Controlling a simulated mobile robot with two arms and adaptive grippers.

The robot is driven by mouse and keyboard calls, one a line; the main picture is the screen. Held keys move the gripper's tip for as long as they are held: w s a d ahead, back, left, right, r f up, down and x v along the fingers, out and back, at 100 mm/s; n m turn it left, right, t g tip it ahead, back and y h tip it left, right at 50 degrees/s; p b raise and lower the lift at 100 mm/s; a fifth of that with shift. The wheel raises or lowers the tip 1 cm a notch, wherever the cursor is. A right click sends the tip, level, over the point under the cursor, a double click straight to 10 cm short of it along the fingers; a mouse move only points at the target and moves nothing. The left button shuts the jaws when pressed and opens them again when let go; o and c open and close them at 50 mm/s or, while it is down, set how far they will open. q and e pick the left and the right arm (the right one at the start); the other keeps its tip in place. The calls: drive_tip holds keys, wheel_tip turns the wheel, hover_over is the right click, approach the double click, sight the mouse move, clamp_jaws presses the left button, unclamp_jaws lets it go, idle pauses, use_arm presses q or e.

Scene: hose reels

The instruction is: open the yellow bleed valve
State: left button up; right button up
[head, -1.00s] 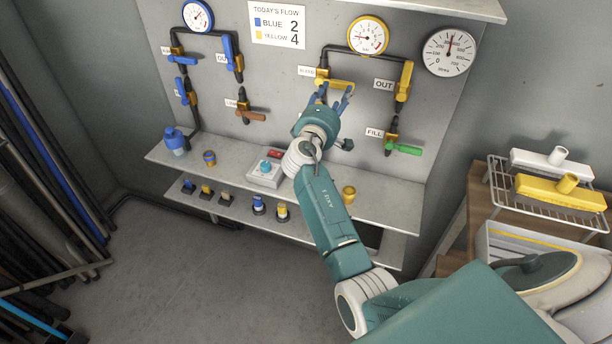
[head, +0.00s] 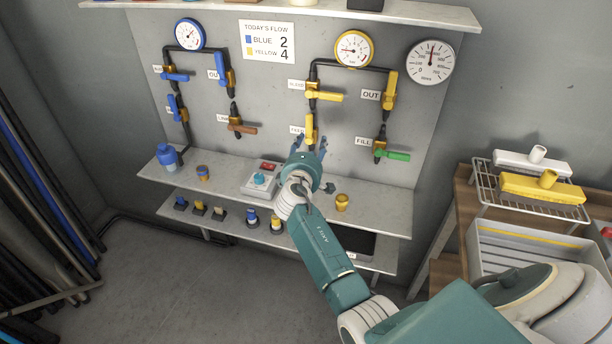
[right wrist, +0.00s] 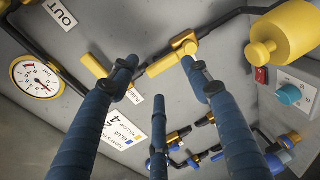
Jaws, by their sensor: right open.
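The yellow bleed valve (head: 323,95) is at the upper left of the yellow pipe loop, its handle pointing right, across its pipe. Its label seems to read BLEED. In the right wrist view its handle (right wrist: 95,66) is left of the fingers, its body partly hidden. Below it is another yellow valve (head: 310,127), labelled apparently FEED, its handle along the pipe. My right gripper (head: 310,146) is open and empty, just below the bleed valve. In the right wrist view the lower valve (right wrist: 170,63) appears between its fingertips; contact cannot be told. My left gripper is out of view.
A yellow OUT valve (head: 390,88) and a green-handled FILL valve (head: 390,154) are to the right. A rack (head: 530,193) stands at the right.

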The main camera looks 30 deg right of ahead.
wheel_tip(320, 180, down, 9)
drive_tip(key=s+a+y, duration=0.1)
drive_tip(key=a+y, duration=0.1)
drive_tip(key=shift+s+a+g, duration=0.15)
drive_tip(key=shift+a+g, duration=0.1)
drive_tip(key=shift+g, duration=0.05)
